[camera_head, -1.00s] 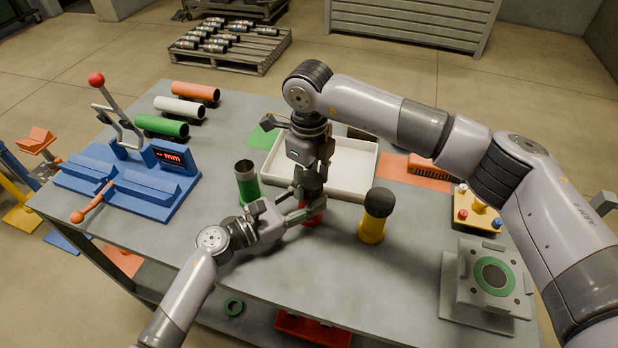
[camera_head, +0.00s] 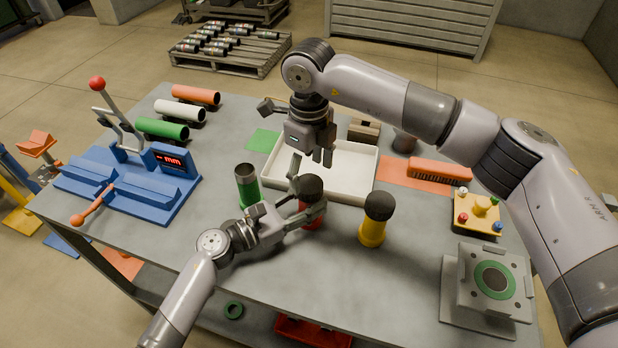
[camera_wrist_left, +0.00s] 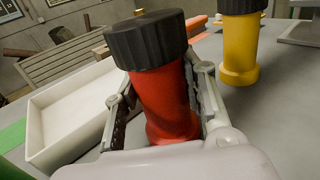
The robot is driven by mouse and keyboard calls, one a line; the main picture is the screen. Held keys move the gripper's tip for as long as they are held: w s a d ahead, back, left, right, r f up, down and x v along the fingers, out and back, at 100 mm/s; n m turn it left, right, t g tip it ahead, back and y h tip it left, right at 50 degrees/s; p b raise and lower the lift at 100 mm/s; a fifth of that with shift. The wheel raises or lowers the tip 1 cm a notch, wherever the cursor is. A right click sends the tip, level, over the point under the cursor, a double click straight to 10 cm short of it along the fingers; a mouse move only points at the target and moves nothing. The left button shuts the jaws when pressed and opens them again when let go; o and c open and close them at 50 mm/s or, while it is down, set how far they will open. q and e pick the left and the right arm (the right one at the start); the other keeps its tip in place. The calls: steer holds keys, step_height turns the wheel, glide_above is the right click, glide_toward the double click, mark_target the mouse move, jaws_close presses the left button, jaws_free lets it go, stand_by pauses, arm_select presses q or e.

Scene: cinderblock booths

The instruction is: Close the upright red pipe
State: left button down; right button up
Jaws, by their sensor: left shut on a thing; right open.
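The upright red pipe (camera_head: 310,217) stands on the grey table, with a black cap (camera_head: 310,187) on its top. In the left wrist view the red pipe (camera_wrist_left: 165,98) fills the middle, and its black cap (camera_wrist_left: 147,39) looks seated on the top end. My left gripper (camera_head: 305,203) is shut around the red pipe's body, below the cap. My right gripper (camera_head: 323,157) is open and empty, behind and above the cap, over the white tray (camera_head: 354,194); it is apart from the cap.
A green pipe (camera_head: 247,187) with an open top stands left of the red one. A yellow pipe (camera_head: 372,233) with a black cap stands right. A blue press (camera_head: 150,190) is at the left, a button box (camera_head: 478,213) and grey fixture (camera_head: 489,281) at the right.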

mark_target(309, 183)
steer(key=shift+r, duration=0.25)
steer(key=shift+c, duration=0.4)
steer(key=r+n, duration=0.1)
steer(key=n, duration=0.1)
steer(key=shift+r+n, duration=0.15)
steer(key=shift+n, duration=0.25)
step_height(309, 183, up, 2)
steer(key=n, duration=0.5)
steer(key=shift+r, duration=0.1)
steer(key=shift+f, duration=4.05)
steer(key=shift+c, duration=0.4)
